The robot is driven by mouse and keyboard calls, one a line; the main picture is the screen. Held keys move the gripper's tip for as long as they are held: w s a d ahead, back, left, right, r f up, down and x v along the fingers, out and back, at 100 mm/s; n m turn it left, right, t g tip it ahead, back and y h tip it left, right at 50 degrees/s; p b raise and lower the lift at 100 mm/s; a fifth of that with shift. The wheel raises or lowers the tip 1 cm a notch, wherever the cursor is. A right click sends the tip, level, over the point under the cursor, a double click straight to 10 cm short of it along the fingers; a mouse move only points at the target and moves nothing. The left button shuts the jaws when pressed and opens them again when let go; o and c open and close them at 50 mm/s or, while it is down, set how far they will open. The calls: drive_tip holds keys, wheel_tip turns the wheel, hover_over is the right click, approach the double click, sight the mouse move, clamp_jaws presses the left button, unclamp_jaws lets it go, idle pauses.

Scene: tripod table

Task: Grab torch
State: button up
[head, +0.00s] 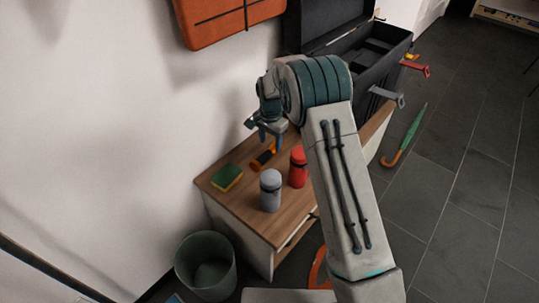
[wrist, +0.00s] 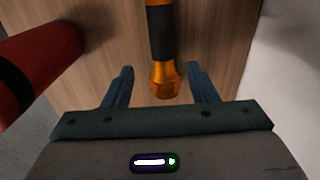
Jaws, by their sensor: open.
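The torch (head: 263,156) is orange with a black grip and lies on the wooden tabletop (head: 232,200). In the wrist view the torch (wrist: 161,45) runs down from the top edge, and its orange end lies between my fingers in the picture. My gripper (head: 262,134) is above the table by the torch in the head view. In the wrist view my gripper (wrist: 161,80) is open, with a finger on each side of the torch's end and gaps on both sides. I cannot tell how far above the torch the fingers are.
A red bottle (head: 298,168) stands close to the torch; it shows at left in the wrist view (wrist: 40,60). A grey bottle (head: 270,191) and a green-yellow sponge (head: 227,178) are also on the table. A wall is behind, and a bin (head: 206,265) stands in front.

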sight(269, 150)
wheel_tip(269, 150, down, 5)
drive_tip(key=shift+w+a+b, duration=0.15)
drive_tip(key=shift+b, duration=0.75)
drive_tip(key=shift+c, duration=0.3)
drive_tip(key=shift+r, duration=0.1)
clamp_jaws()
